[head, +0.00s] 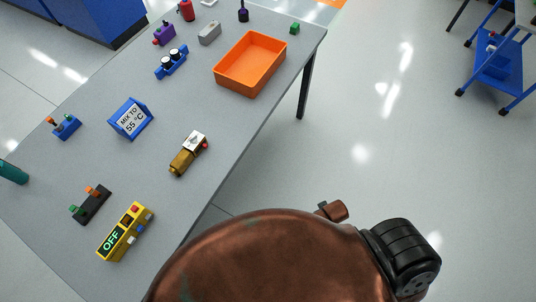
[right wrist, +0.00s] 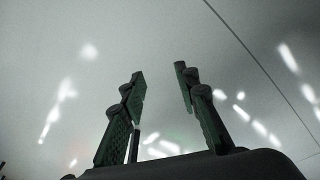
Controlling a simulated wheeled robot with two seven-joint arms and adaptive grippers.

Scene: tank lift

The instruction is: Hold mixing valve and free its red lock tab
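The mixing valve (head: 183,163) lies on the grey table in the head view. It has a brass body and a white plate with dark marks at its upper end. A small red tab (head: 205,145) sticks out at the plate's right side. No gripper is near the valve. My right gripper (right wrist: 160,80) shows in the right wrist view with its two dark green-black fingers apart and nothing between them. Pale floor with light reflections is behind it. My left gripper is not in view.
A large copper tank (head: 265,265) fills the bottom of the head view, with a black ribbed part (head: 405,255) at its right.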

